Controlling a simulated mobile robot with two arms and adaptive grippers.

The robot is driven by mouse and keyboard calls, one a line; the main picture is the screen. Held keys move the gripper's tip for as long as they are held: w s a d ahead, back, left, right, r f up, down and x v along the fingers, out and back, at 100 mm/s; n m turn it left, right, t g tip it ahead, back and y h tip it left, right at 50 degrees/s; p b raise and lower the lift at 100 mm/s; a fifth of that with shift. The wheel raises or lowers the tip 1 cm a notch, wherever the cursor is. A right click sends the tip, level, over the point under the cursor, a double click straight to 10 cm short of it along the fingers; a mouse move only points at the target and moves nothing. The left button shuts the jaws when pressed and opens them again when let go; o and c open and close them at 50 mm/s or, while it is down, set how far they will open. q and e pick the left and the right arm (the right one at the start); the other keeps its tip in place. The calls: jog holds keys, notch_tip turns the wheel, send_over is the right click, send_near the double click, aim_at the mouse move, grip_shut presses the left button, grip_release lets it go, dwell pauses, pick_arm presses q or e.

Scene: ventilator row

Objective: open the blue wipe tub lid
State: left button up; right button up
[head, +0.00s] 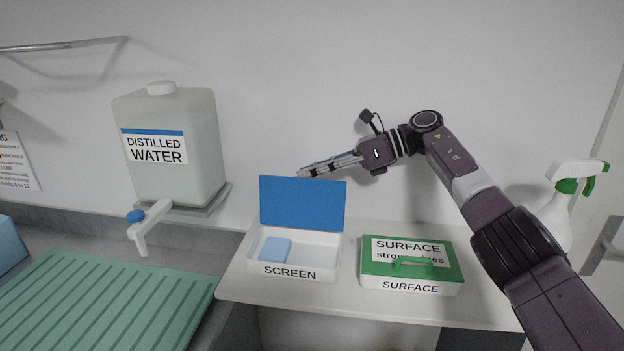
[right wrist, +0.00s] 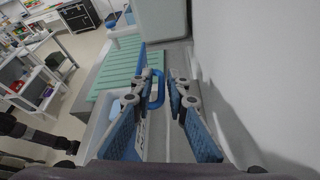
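The blue wipe tub is a white box (head: 300,270) labelled SCREEN on the counter, with a light blue wipe stack (head: 275,250) inside. Its blue lid (head: 302,204) stands upright along the tub's back edge, so the tub is open. My right gripper (head: 303,172) is at the lid's upper edge, reaching in from the right behind it. In the right wrist view its two fingers (right wrist: 165,78) are apart, and a blue handle (right wrist: 158,90) shows between them. I cannot tell whether a finger touches the lid. My left gripper is not in view.
A shut tub with a green lid (head: 385,259), labelled SURFACE, stands to the right. A spray bottle (head: 563,205) is at far right. A distilled water container (head: 175,165) with a tap (head: 150,225) and a green ribbed mat (head: 105,305) are left.

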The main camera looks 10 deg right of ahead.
notch_tip(320, 180, up, 8)
jog(key=shift+f, duration=0.1)
dwell(0.5)
